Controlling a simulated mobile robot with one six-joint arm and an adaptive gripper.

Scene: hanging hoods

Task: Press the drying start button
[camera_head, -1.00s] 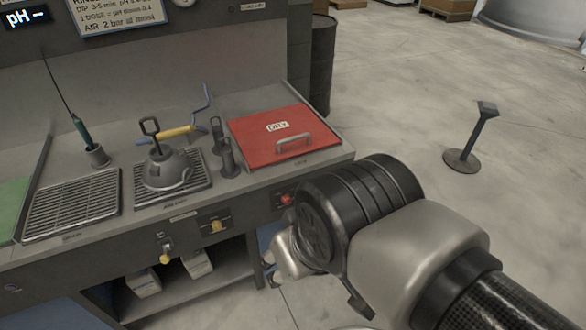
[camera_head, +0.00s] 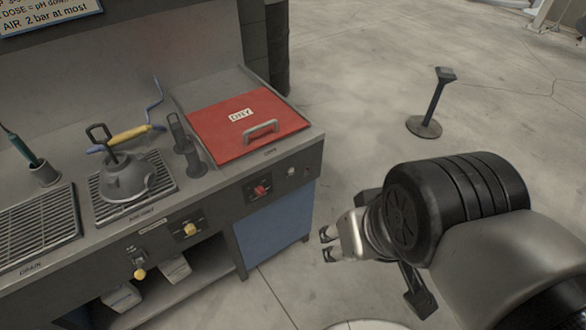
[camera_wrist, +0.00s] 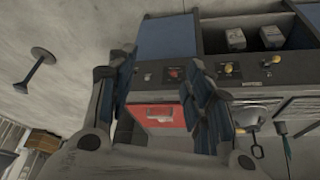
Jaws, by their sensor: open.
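Below the red lid marked DRY (camera_head: 229,133), the bench's front panel carries a red control (camera_head: 260,189) on a dark plate. A small pale round button (camera_head: 291,171) sits to its right. I cannot read which of them is the drying start button. My gripper (camera_head: 328,245) is open and empty, to the right of and lower than these controls, apart from the bench. In the wrist view, the scene is upside down; the red control (camera_wrist: 172,73) shows between my spread fingers (camera_wrist: 160,62), with the red lid (camera_wrist: 157,113) below it.
Yellow-handled knobs (camera_head: 190,229) sit left on the panel. A blue side panel (camera_head: 275,229) stands under the controls. A kettle-like grey hood (camera_head: 127,178) rests on a grate. A post on a round base (camera_head: 424,125) stands on otherwise clear floor at right.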

